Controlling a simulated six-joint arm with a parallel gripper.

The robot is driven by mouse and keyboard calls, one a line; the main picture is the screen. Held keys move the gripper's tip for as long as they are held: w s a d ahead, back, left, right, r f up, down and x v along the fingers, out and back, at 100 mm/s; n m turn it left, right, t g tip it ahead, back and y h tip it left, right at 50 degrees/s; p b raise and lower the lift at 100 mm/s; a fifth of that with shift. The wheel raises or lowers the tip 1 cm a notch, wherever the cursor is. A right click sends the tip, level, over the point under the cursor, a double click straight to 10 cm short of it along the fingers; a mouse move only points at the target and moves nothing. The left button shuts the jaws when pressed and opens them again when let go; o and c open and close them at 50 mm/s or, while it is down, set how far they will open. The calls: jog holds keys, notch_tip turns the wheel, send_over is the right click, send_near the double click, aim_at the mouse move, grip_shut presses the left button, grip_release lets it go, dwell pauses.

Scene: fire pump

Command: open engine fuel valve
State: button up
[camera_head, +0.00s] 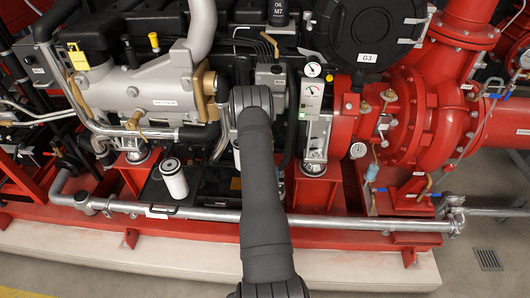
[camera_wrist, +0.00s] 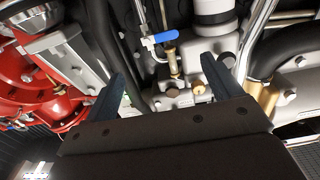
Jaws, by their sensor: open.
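A small valve with a blue lever handle (camera_wrist: 167,36) shows in the wrist view, near the top middle. Its lever points to the right and slightly up, above a brass fitting (camera_wrist: 173,63). I cannot read a label on it, so I cannot confirm that it is the engine fuel valve. My gripper (camera_wrist: 163,70) is open, with one dark finger on each side of the fitting as seen in the picture. Nothing is between the fingers, and the blue handle appears beyond their tips. In the head view my arm hides the gripper and this valve.
The red pump casing (camera_head: 428,108) stands right of my arm, near a panel with a gauge (camera_head: 312,70). A white filter (camera_head: 174,180) and the silver manifold (camera_head: 150,90) are left. A metal pipe (camera_head: 340,217) runs along the front. A black hose (camera_wrist: 102,40) passes beside one finger.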

jog(key=w, duration=1.1)
jog(key=shift+w, duration=0.15)
jog(key=c, duration=1)
jog(key=shift+f+n, duration=0.2)
jog(key=shift+n, duration=0.5)
jog(key=o, duration=1)
jog(key=s, duration=1.7)
jog(key=shift+s, duration=0.25)
